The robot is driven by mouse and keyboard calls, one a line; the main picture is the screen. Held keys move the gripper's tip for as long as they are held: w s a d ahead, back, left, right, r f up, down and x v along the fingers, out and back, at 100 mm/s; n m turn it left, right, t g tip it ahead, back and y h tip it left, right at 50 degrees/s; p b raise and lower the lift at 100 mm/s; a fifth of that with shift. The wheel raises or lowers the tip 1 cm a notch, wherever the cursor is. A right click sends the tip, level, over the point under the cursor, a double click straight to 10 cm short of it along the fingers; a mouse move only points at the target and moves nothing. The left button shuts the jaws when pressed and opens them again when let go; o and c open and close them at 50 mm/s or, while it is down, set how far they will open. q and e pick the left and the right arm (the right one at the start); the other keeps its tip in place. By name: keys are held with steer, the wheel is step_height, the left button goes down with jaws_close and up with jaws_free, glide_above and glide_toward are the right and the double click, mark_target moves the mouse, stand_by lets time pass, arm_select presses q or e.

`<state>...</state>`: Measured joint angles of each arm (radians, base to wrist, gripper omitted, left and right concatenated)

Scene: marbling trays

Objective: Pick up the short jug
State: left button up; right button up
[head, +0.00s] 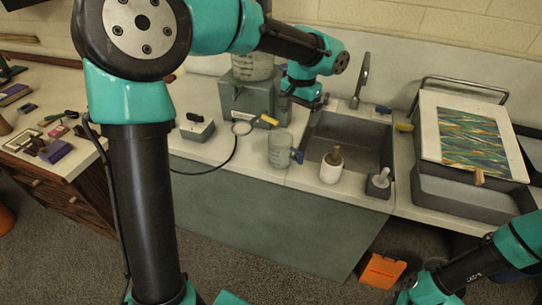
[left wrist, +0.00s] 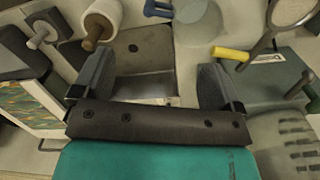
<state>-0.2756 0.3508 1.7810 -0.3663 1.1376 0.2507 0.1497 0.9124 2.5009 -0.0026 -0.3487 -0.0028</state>
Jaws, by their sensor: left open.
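The short jug (head: 280,152), clear with a blue handle on its right side, stands upright on the counter just left of the sink. It also shows at the top of the left wrist view (left wrist: 197,28), partly cut off. My left gripper (head: 308,101) is open and empty, above the back left of the sink and behind the jug, apart from it. Its two spread fingers (left wrist: 155,70) show in the left wrist view with the sink between them. My right arm enters at the lower right; its gripper is out of view.
A larger clear jug (head: 252,66) stands on a grey box (head: 246,99) behind. A white bottle with a brown top (head: 331,168) and a grey block with a white knob (head: 379,183) stand before the sink (head: 325,147). A yellow-handled ring tool (head: 267,121) lies nearby.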

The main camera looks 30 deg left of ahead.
mark_target(296, 150)
arm_select(q)
steer(key=shift+r, duration=0.15)
step_height(296, 150, down, 12)
steer(key=shift+r, duration=0.1)
steer(key=shift+w+f, duration=0.1)
steer(key=shift+f, duration=0.15)
stand_by(0.4)
steer(key=shift+w+f, duration=0.15)
steer(key=shift+f, duration=1.2)
steer(key=shift+w+f, duration=0.1)
steer(key=shift+f, duration=1.2)
